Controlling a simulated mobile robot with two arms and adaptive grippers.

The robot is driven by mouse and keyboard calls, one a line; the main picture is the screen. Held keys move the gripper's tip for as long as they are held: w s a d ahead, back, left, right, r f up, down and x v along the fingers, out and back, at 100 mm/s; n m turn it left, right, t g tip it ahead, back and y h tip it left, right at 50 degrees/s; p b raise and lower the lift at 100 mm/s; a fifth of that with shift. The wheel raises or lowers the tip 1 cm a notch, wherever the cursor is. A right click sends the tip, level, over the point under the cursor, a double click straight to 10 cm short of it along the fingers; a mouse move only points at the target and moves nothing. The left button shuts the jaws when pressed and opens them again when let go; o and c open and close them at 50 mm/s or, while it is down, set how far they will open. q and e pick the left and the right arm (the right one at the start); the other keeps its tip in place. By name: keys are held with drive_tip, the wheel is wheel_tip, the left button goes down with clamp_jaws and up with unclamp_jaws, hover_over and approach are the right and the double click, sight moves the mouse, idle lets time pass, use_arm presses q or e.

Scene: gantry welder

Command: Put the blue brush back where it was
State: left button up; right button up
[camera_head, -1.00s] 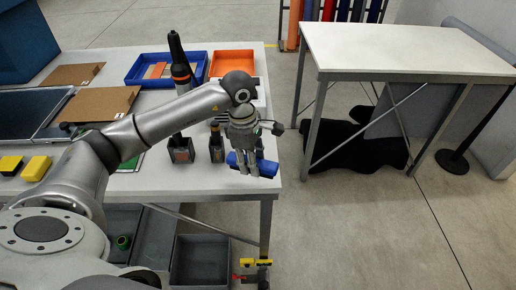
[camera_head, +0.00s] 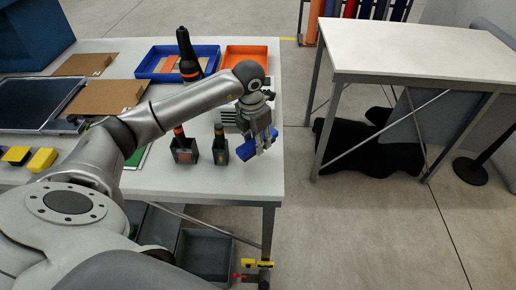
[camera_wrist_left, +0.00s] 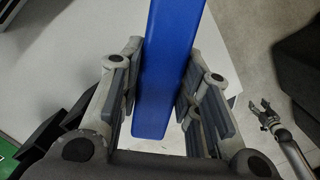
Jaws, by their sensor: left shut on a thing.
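My left gripper (camera_head: 256,146) is shut on the blue brush (camera_head: 262,170), above the front right part of the white table (camera_head: 160,182). In the left wrist view the blue brush (camera_wrist_left: 167,70) runs between the fingers (camera_wrist_left: 158,95) as a long smooth blue block; no bristles show. Two dark holders stand left of the gripper: a wider one (camera_head: 184,151) with a reddish-orange item, and a narrow one (camera_head: 220,152) with something upright in it. My right gripper (camera_wrist_left: 264,110) shows small at the right of the wrist view, its fingers apart and empty.
A black tool with orange bands (camera_head: 188,55) stands at the back by a blue tray (camera_head: 150,66) and an orange tray (camera_head: 245,56). Yellow blocks (camera_head: 43,160) lie at left. A second white table (camera_head: 420,50) stands right, across open floor.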

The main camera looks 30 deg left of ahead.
sight(258, 159)
use_arm(q)
wheel_tip(258, 159, down, 4)
drive_tip(key=shift+f+p, duration=0.2)
drive_tip(key=shift+p, duration=0.4)
drive_tip(key=shift+f, duration=0.1)
drive_tip(key=shift+f+b, duration=0.2)
drive_tip(key=shift+b, duration=0.1)
drive_tip(key=o, duration=0.9)
drive_tip(key=shift+r, duration=0.1)
drive_tip(key=shift+r, duration=0.1)
